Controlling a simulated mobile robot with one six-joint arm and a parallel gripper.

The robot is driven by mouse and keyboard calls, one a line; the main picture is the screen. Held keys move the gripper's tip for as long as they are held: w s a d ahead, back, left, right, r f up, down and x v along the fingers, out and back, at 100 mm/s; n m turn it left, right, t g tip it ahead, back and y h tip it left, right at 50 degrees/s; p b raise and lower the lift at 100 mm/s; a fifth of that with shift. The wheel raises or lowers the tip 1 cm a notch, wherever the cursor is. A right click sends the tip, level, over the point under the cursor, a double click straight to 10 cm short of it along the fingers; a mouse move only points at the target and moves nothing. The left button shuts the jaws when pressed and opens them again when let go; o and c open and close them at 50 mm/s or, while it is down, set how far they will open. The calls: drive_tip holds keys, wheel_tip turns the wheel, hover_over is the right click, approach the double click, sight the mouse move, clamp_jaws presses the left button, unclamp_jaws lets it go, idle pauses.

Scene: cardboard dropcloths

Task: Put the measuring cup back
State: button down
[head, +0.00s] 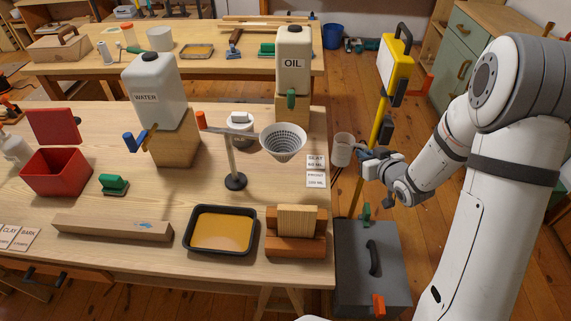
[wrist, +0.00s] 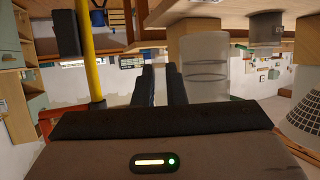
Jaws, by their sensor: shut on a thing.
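The clear measuring cup (head: 342,149) is upright in the air just beyond the right edge of the front bench. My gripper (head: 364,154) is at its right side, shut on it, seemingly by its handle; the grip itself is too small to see. In the wrist view, which looks upside down, the cup (wrist: 205,68) appears right beside my dark, nearly parallel fingers (wrist: 163,78). The cup looks empty.
A perforated funnel (head: 284,142) on a stand (head: 233,165) is left of the cup. Printed cards (head: 316,170) lie at the bench's right edge. The OIL container (head: 293,65) stands on a wooden block behind. A yellow upright tool (head: 384,115) and grey toolbox (head: 372,265) are close by.

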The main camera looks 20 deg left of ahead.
sight(345, 165)
drive_tip(key=s+a+f+n+b, duration=0.1)
drive_tip(key=a+f+g+y+b, duration=0.1)
drive_tip(key=s+a+f+n+g+y+b, duration=0.1)
drive_tip(key=a+b, duration=0.1)
drive_tip(key=shift+s+f+n, duration=0.25)
drive_tip(key=shift+s+n, duration=0.05)
drive_tip(key=shift+w+a, duration=0.1)
drive_tip(key=shift+a, duration=0.25)
drive_tip(key=w+a, duration=0.3)
drive_tip(key=a, duration=0.1)
drive_tip(key=w+a, duration=0.4)
drive_tip(key=w+a+p, duration=0.1)
drive_tip(key=w+a, duration=0.3)
drive_tip(key=a, duration=0.1)
drive_tip(key=shift+w+a, duration=0.1)
drive_tip(key=shift+w, duration=0.1)
drive_tip(key=shift+f, duration=1.7)
drive_tip(key=shift+f+b, duration=0.2)
drive_tip(key=shift+b, duration=0.2)
drive_tip(key=c, duration=1.5)
unclamp_jaws()
drive_tip(key=shift+r, duration=0.1)
